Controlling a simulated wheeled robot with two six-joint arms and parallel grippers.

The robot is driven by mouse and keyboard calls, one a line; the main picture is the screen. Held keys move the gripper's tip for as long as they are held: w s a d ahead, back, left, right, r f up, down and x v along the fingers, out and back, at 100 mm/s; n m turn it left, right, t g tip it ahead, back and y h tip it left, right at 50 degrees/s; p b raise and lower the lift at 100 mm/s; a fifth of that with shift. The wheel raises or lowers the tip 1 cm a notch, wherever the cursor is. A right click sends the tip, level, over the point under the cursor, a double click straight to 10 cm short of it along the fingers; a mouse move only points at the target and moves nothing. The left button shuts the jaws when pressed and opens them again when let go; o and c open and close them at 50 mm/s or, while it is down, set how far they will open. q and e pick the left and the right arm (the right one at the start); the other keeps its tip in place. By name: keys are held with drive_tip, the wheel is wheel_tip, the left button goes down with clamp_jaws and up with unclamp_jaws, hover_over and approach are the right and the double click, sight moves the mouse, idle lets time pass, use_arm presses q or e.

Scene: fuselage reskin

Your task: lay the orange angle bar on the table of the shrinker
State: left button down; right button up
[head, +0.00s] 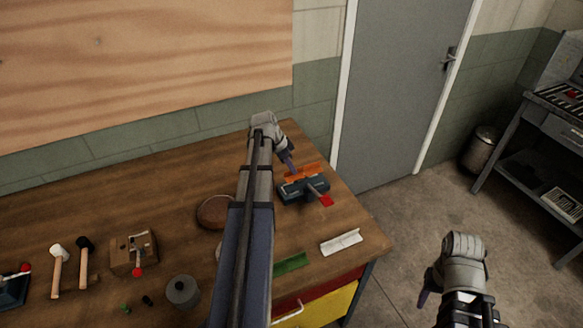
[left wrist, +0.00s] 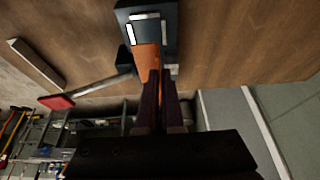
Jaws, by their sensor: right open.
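The orange angle bar (head: 303,173) lies along the back of the dark shrinker (head: 300,190) near the right end of the bench. My left gripper (head: 291,168) reaches down to the bar. In the left wrist view its fingers (left wrist: 162,75) are close together on the orange bar (left wrist: 147,57), whose far end is over the shrinker (left wrist: 155,20). Whether the bar rests fully on the shrinker's table is hard to tell. My right gripper (head: 425,297) is open and empty, over the floor right of the bench.
The shrinker's red-tipped lever (head: 326,200) points toward the front. A pale angle piece (head: 341,242) and a green one (head: 291,264) lie in front of it. A round brown disc (head: 213,211), mallets (head: 57,270) and a wooden block tool (head: 134,254) are to the left.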

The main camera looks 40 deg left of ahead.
sight(291, 175)
use_arm(q)
drive_tip(key=shift+f+b, duration=1.65)
drive_tip(key=shift+f, duration=0.35)
drive_tip(key=shift+f+b, duration=0.65)
drive_tip(key=shift+f, duration=0.05)
drive_tip(key=c, duration=1.5)
unclamp_jaws()
drive_tip(key=o, duration=0.5)
drive_tip(key=shift+r, duration=0.15)
drive_tip(key=p+v, duration=0.7)
drive_tip(key=shift+s+r, duration=0.1)
drive_tip(key=shift+r, duration=0.15)
